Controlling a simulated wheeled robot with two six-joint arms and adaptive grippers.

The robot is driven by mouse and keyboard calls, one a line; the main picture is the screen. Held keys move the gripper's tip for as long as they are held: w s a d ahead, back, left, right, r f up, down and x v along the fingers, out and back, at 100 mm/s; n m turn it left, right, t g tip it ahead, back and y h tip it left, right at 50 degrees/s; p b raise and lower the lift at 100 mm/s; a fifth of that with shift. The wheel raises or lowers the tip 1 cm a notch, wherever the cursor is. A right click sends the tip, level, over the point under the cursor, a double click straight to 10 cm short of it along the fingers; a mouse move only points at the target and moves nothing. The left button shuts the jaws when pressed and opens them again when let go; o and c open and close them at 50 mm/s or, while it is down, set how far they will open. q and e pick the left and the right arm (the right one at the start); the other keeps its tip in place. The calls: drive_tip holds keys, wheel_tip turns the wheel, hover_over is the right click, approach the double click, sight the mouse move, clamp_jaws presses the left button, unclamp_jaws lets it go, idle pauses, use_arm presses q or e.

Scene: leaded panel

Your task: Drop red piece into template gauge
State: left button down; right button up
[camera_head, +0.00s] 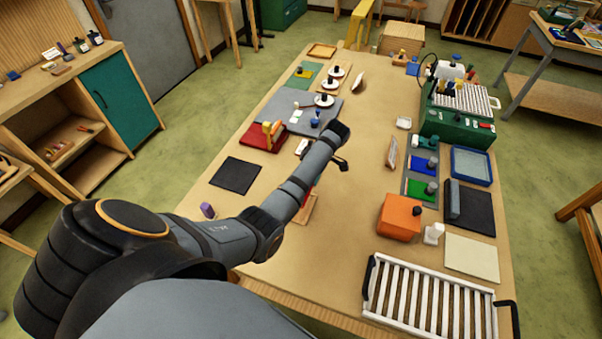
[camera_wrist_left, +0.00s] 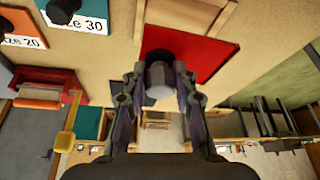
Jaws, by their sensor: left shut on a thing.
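The red piece (camera_wrist_left: 203,55) is a flat square in the left wrist view, with a dark round base and a grey knob (camera_wrist_left: 160,75) on it. My left gripper (camera_wrist_left: 159,82) is shut on this knob, one finger on each side. A wooden frame, apparently the template gauge (camera_wrist_left: 220,18), shows at the top of the left wrist view, beyond the red piece. My right gripper is out of view.
A red holder (camera_head: 263,137) and a dark mat (camera_head: 236,175) lie left of my arm. An orange block (camera_head: 399,217), a white slatted rack (camera_head: 431,300) and a green machine (camera_head: 457,120) stand to the right. The table's middle, right of my arm, is mostly clear.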

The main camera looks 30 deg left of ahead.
use_arm(q)
wheel_tip(320, 180, down, 3)
drive_tip(key=shift+r+b, duration=0.1)
drive_tip(key=shift+b, duration=0.8)
wheel_tip(320, 180, down, 3)
drive_tip(key=shift+s+r+b, duration=0.1)
drive_tip(key=shift+b, duration=0.75)
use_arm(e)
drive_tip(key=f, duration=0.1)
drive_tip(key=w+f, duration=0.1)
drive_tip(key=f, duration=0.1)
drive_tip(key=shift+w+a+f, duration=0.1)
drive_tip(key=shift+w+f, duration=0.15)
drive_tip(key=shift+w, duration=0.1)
use_arm(q)
drive_tip(key=shift+p, duration=0.3)
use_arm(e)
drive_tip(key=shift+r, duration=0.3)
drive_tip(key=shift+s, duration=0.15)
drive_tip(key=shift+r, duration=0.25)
use_arm(q)
drive_tip(key=shift+p, duration=0.5)
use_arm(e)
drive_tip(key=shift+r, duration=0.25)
